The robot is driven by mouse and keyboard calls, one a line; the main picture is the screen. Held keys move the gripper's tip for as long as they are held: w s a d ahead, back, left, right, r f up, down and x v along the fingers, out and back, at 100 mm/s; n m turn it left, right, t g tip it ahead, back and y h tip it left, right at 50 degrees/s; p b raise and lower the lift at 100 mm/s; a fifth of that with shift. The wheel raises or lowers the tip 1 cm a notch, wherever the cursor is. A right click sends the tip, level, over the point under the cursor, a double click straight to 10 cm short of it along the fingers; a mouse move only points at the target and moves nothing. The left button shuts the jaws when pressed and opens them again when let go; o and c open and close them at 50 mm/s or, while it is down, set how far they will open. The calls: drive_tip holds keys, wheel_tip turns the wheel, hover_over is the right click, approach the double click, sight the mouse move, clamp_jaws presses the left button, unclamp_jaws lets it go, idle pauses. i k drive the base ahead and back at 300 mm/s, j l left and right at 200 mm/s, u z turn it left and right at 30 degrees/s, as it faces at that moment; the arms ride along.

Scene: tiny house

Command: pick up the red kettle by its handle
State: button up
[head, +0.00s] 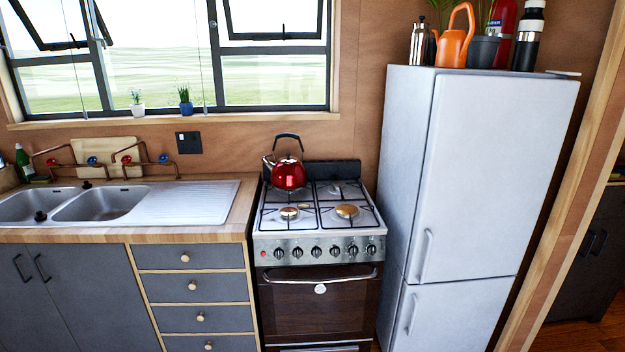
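The red kettle (289,174) stands upright on the back left burner of the gas stove (317,284). It is shiny red with a metal upper part, and its spout points left. Its dark arched handle (288,137) stands up above the lid, with nothing around it. My gripper is not in view, so I cannot see whether it is open or shut.
A steel sink (165,203) and wooden counter are left of the stove, with drawers (195,288) below. A tall white fridge (470,150) stands close on the right, with an orange watering can (455,42) on top. The front burners are clear.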

sight(292, 177)
drive_tip(key=i+j+u, duration=0.2)
drive_tip(key=i+u, duration=0.2)
drive_tip(key=i, duration=0.15)
drive_tip(key=i+u, duration=0.35)
drive_tip(key=i, duration=0.2)
drive_tip(key=i+l+u, duration=0.15)
drive_tip(key=i+u, duration=0.25)
drive_tip(key=i, duration=0.15)
